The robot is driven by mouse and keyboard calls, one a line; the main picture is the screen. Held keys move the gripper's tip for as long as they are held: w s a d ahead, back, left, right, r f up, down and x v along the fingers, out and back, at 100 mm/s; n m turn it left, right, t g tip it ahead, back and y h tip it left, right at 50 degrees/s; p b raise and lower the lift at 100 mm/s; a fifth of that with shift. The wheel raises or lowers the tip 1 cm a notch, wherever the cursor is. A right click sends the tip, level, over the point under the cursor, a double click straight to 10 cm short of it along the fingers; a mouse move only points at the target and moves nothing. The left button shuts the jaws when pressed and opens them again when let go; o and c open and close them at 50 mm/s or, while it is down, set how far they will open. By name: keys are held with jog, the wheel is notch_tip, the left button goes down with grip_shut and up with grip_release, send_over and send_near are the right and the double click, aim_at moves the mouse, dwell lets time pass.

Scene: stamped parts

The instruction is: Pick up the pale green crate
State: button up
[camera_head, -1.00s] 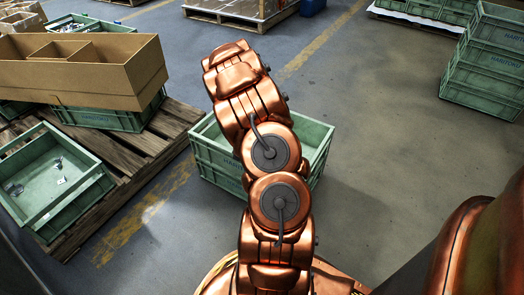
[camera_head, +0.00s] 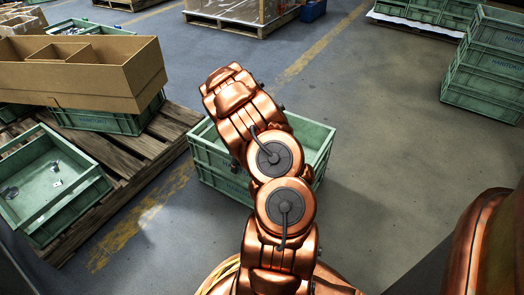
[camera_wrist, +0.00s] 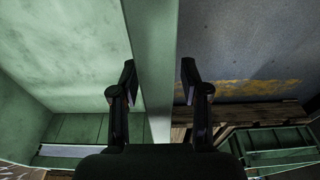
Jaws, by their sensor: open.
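The pale green crate (camera_head: 318,140) stands on the floor behind my arm in the head view, its middle partly hidden by the arm. It is open-topped, and the part of the inside that shows looks empty. In the wrist view its wall (camera_wrist: 151,45) runs upright through the picture, with the pale inside to the left and floor to the right. My gripper (camera_wrist: 157,78) is open, one finger on each side of this wall. The fingers look apart from the wall. The head view hides my gripper behind the arm.
Left of the crate is a wooden pallet (camera_head: 120,165) with another green crate (camera_head: 85,205) holding small metal parts and a cardboard box (camera_head: 85,85) on top of more crates. Stacked green crates (camera_head: 485,85) stand at the right. The floor (camera_head: 390,150) between is clear.

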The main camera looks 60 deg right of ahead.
grip_shut()
dwell(0.6)
